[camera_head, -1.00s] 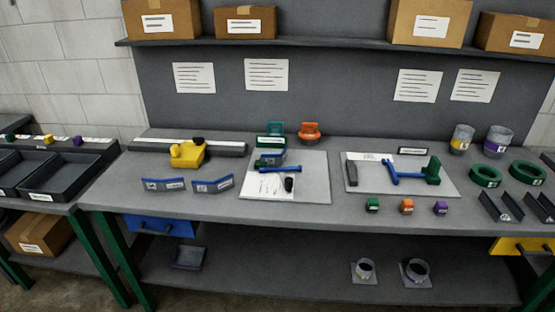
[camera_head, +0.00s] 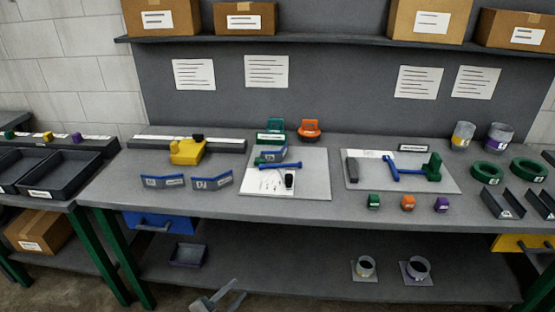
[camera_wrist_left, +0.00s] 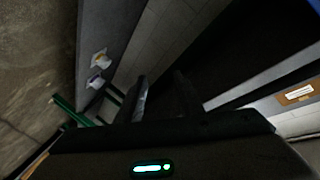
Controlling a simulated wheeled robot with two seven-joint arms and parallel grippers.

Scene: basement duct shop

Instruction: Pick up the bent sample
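Two small blue-grey labelled metal pieces stand on the bench at front left. The left piece (camera_head: 163,182) looks nearly straight, and the right piece (camera_head: 212,182) shows a clear bend. I cannot read their labels. My left gripper (camera_head: 233,294) is at the bottom edge of the head view, in front of and below the bench top, well apart from both pieces. In the left wrist view its two dark fingers (camera_wrist_left: 160,98) are spread with nothing between them. My right gripper is not in view.
A yellow tool (camera_head: 187,151) sits behind the pieces. A light board (camera_head: 314,185) with a blue tool and papers lies to their right. Below the bench top are a blue drawer (camera_head: 175,225) and a lower shelf (camera_head: 300,275). The bench front edge is clear near the pieces.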

